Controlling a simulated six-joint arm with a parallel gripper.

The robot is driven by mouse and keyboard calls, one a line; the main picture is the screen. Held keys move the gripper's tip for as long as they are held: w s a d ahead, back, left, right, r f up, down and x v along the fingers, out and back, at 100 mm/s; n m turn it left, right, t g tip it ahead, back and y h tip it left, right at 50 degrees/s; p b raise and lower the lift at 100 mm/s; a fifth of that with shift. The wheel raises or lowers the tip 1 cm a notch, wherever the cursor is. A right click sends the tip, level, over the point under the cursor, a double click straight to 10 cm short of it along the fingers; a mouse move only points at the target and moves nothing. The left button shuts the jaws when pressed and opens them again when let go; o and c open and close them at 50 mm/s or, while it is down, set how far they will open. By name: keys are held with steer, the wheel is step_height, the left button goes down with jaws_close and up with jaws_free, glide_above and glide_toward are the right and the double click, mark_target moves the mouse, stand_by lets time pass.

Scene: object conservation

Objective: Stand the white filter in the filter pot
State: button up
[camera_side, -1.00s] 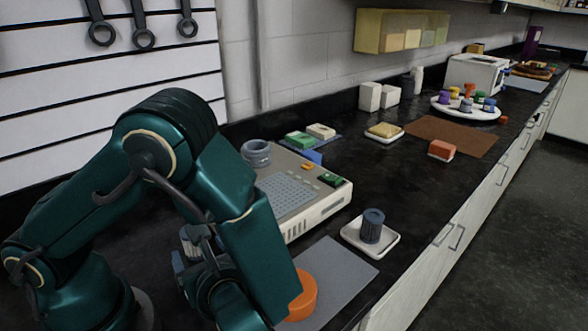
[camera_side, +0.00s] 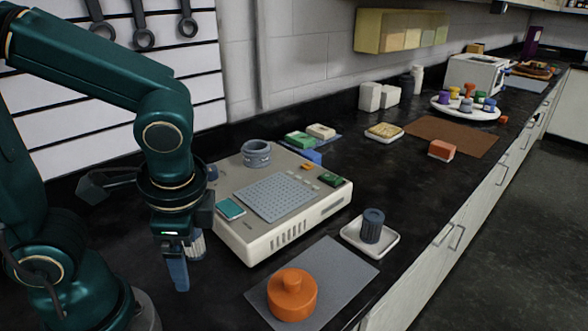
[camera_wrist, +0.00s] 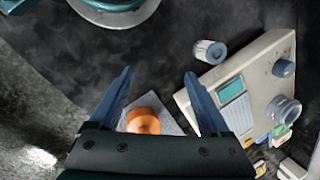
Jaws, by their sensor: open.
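The white filter (camera_side: 196,245) is a ribbed white cylinder with a blue-grey end. In the wrist view the filter (camera_wrist: 203,54) lies beyond the right fingertip, outside the jaws. My gripper (camera_wrist: 160,76) is open and empty, fingers pointing down in the side view. A blue-grey open ring-shaped pot (camera_side: 257,153), apparently the filter pot, sits on the machine's back corner. It also shows in the wrist view (camera_wrist: 283,111). Its inside is not clearly visible.
The beige machine (camera_side: 290,232) has a teal screen and grey grid. An orange knobbed lid (camera_side: 292,297) sits on a grey mat (camera_side: 345,268). A dark blue-grey ribbed cylinder (camera_side: 372,227) stands on a white dish (camera_side: 384,247). Green and cream blocks lie behind the machine.

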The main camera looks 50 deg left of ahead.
steer(key=r+n+t+h, duration=0.1)
steer(key=n, duration=0.1)
steer(key=w+r+n+t+h, duration=0.1)
steer(key=n, duration=0.1)
steer(key=r+n+t+h, duration=0.1)
steer(key=r+t, duration=0.1)
steer(key=shift+w+d+r+n, duration=0.1)
steer(key=shift+w+d+n, duration=0.25)
steer(key=shift+n, duration=0.05)
steer(key=shift+o, duration=0.4)
steer(key=shift+w+r+n+t, duration=0.25)
steer(key=shift+r+n+t, duration=0.35)
steer(key=shift+t, duration=0.1)
steer(key=w+a+f+n+g, duration=0.1)
steer(key=a+f+n+g, duration=0.1)
steer(key=a+f, duration=0.1)
steer(key=w+a+f+n+g, duration=0.1)
steer(key=a+f+n, duration=0.1)
steer(key=a, duration=0.3)
steer(key=w+a+f+n+g, duration=0.1)
steer(key=a+f+n+g, duration=0.1)
steer(key=a+f, duration=0.2)
steer(key=shift+a+f+n+g, duration=0.1)
steer(key=shift+a+n+g, duration=0.05)
steer(key=shift+n+g, duration=0.15)
steer(key=shift+s+a+f, duration=0.15)
steer(key=shift+f, duration=2.5)
steer(key=shift+c, duration=0.3)
